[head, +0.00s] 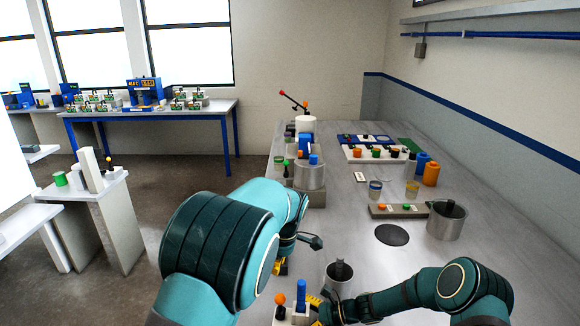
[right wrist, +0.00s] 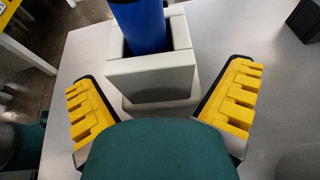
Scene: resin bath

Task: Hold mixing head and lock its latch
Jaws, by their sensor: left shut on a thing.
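My left gripper (head: 289,256) hangs near the front edge of the bench, with a yellow pad and dark linkage showing. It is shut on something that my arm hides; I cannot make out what. My right gripper (right wrist: 160,95) is open, its yellow-padded fingers apart on either side of a pale grey block (right wrist: 152,76). A blue cylinder (right wrist: 142,22) stands in that block. In the head view the blue cylinder (head: 301,291) stands beside an orange knob (head: 280,299) at the bottom. I cannot tell for sure which part is the mixing head or its latch.
A metal pot (head: 339,278) with a dark insert stands close to the right gripper. Farther back are a lever stand (head: 305,124), a large pot (head: 310,176), a button panel (head: 398,210), a dark disc (head: 391,235) and another pot (head: 445,222). The central bench top is mostly bare.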

